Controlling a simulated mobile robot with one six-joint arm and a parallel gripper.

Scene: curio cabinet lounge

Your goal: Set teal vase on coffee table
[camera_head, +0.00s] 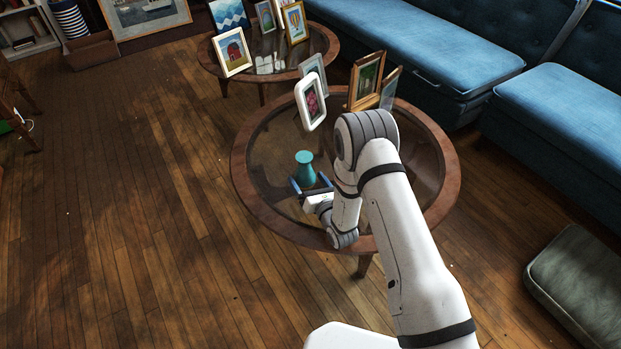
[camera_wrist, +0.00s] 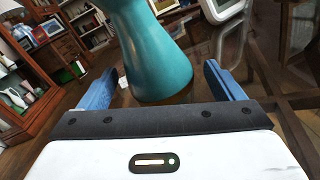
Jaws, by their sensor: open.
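The teal vase (camera_head: 305,170) stands upright on the glass top of the near round coffee table (camera_head: 243,190), left of its middle. My gripper (camera_head: 310,186) is low over this table, with its two blue fingers spread. In the wrist view the vase (camera_wrist: 158,60) rises just ahead of and between the blue fingers of my gripper (camera_wrist: 160,92). Gaps show between the vase and both fingers, so it is not gripped. The top of the vase is cut off in the wrist view.
A white picture frame (camera_head: 311,101) and a wooden frame (camera_head: 366,82) stand on the same table behind the vase. A second round table (camera_head: 209,55) with several frames is farther back. A blue sofa (camera_head: 430,45) lies behind, and a cushion (camera_head: 580,275) at right. Open floor lies left.

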